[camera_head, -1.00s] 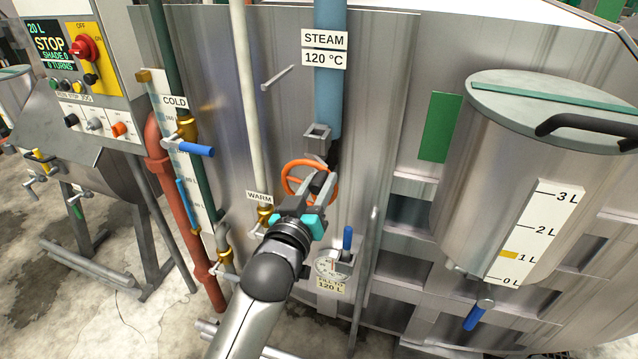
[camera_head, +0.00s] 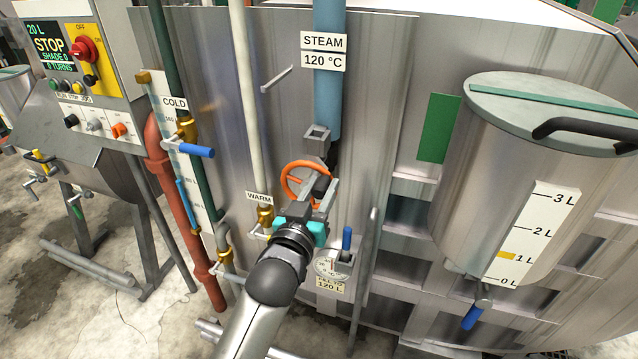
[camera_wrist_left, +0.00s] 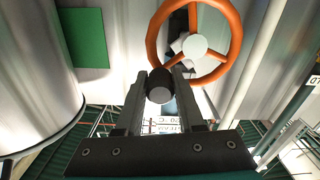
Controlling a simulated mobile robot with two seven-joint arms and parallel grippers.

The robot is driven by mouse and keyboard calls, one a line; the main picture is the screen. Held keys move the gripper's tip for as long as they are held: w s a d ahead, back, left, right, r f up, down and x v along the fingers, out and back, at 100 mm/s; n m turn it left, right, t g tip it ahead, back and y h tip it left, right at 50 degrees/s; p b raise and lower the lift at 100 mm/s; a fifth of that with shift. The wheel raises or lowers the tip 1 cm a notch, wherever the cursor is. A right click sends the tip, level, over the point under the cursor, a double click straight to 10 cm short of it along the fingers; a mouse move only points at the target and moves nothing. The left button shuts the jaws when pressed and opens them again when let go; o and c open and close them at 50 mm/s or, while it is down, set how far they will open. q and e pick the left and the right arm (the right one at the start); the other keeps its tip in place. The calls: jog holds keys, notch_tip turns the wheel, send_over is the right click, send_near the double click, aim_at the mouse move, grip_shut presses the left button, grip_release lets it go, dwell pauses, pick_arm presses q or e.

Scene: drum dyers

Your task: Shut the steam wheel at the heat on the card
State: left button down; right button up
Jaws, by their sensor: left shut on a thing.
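The orange steam wheel (camera_head: 287,180) sits on a fitting below the blue steam pipe (camera_head: 328,105). Plates on that pipe read STEAM (camera_head: 324,41) and 120 °C (camera_head: 324,61). My left gripper (camera_head: 320,190) is at the wheel's right side and partly covers it. In the left wrist view the fingers (camera_wrist_left: 160,88) are shut on a dark round handle knob (camera_wrist_left: 158,78), close to the rim of the orange wheel (camera_wrist_left: 152,40). The wheel's pale hub shows clear of the fingers. My right gripper is not in view.
A round gauge (camera_head: 332,267) and a blue lever (camera_head: 347,238) are just below right of the gripper. The WARM pipe (camera_head: 251,110) and COLD valve's blue lever (camera_head: 198,151) are to the left. A lidded tank (camera_head: 480,180) stands at right.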

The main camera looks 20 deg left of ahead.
pick_arm(q)
jog(key=m, duration=0.1)
jog(key=d+f+m, duration=0.1)
jog(key=m, duration=0.1)
jog(key=shift+f+p, duration=0.15)
jog(key=shift+p, duration=0.25)
jog(key=shift+d+f+m, duration=0.1)
jog(key=shift+f+m, duration=0.3)
jog(key=shift+m, duration=0.5)
jog(key=shift+d+f+m, duration=0.1)
jog(key=shift+f+m, duration=0.25)
jog(key=shift+m, duration=0.55)
jog(key=shift+f+m, duration=0.4)
jog(key=shift+m, duration=0.5)
jog(key=c, duration=0.5)
grip_release()
jog(key=shift+s+f, duration=0.1)
jog(key=s, duration=0.5)
jog(key=s+b, duration=0.1)
jog(key=s, duration=0.9)
jog(key=shift+a+b, duration=0.3)
jog(key=shift+b, duration=0.1)
